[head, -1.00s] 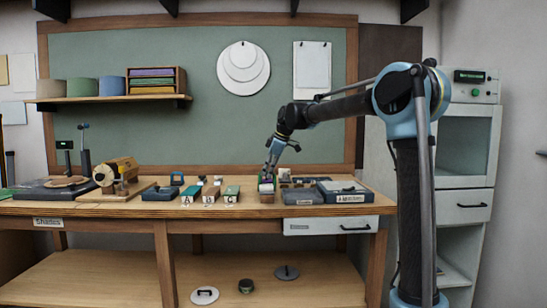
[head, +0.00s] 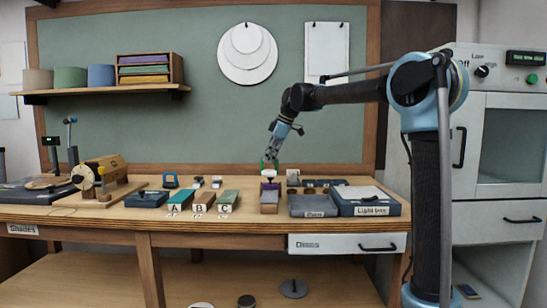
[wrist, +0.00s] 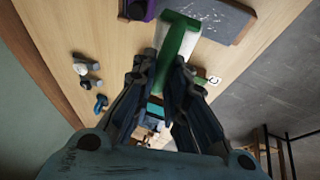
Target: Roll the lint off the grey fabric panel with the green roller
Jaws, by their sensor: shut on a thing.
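The green roller (wrist: 176,42) is held between the fingertips of my gripper (wrist: 168,72) in the wrist view. It has a green handle and crossbar with a pale part beside it. The head view shows my gripper (head: 273,152) with the roller just above the bench. The roller appears apart from the panel in the head view.
Blocks marked A, B and C (head: 228,201) stand left of the panel. A purple thing (wrist: 140,8) is near the roller in the wrist view. A wooden winder (head: 100,176) sits farther left.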

